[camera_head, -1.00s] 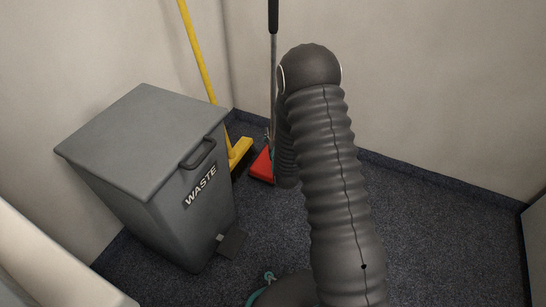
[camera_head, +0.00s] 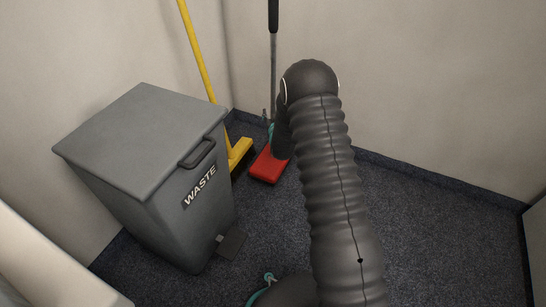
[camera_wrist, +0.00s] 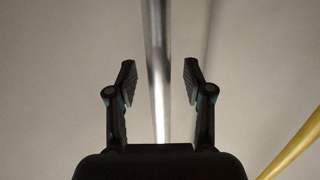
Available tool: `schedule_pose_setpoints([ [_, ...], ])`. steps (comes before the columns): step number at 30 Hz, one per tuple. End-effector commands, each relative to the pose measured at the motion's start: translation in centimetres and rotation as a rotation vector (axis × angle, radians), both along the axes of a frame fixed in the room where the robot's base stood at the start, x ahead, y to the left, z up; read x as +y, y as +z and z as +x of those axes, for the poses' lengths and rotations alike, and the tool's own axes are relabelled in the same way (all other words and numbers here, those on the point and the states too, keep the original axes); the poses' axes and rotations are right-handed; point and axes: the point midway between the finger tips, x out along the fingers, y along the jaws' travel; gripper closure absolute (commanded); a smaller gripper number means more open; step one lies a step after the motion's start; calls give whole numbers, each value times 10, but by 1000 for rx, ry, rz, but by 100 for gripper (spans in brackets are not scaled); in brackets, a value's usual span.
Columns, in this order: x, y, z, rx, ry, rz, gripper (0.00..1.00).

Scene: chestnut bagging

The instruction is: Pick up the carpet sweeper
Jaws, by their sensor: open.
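The carpet sweeper has a red head (camera_head: 268,166) on the floor in the corner, and its grey metal handle (camera_head: 273,75) with a black grip (camera_head: 273,15) stands upright near the wall. In the wrist view, the metal handle (camera_wrist: 156,60) runs vertically between the fingers of my gripper (camera_wrist: 159,82). The gripper is open, with a gap on both sides of the handle, the left one smaller. In the head view, my arm covers part of the sweeper head's right side, and the gripper is mostly hidden.
A yellow broom (camera_head: 198,55) leans in the corner just left of the sweeper; its handle (camera_wrist: 296,145) also shows in the wrist view. A grey waste bin (camera_head: 150,130) stands to the left. Walls close in behind and at right. Carpet at right (camera_head: 430,230) is clear.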

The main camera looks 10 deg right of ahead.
Motion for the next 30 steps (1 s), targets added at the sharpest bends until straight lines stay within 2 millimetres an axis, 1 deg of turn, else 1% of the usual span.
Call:
schedule_pose_setpoints([
  [3,0,0,3,-1,0,0,48],
  [8,-1,0,3,0,-1,0,48],
  [9,-1,0,3,-1,-1,0,58],
  [11,-1,0,3,-1,-1,0,73],
  [12,-1,0,3,-1,-1,0,83],
  [14,-1,0,3,-1,-1,0,98],
  [15,-1,0,3,-1,-1,0,100],
  [20,-1,0,3,-1,-1,0,100],
  [21,0,4,4,-7,-1,0,100],
  [26,0,3,4,-7,-1,0,100],
  [30,0,7,4,-8,-1,0,100],
])
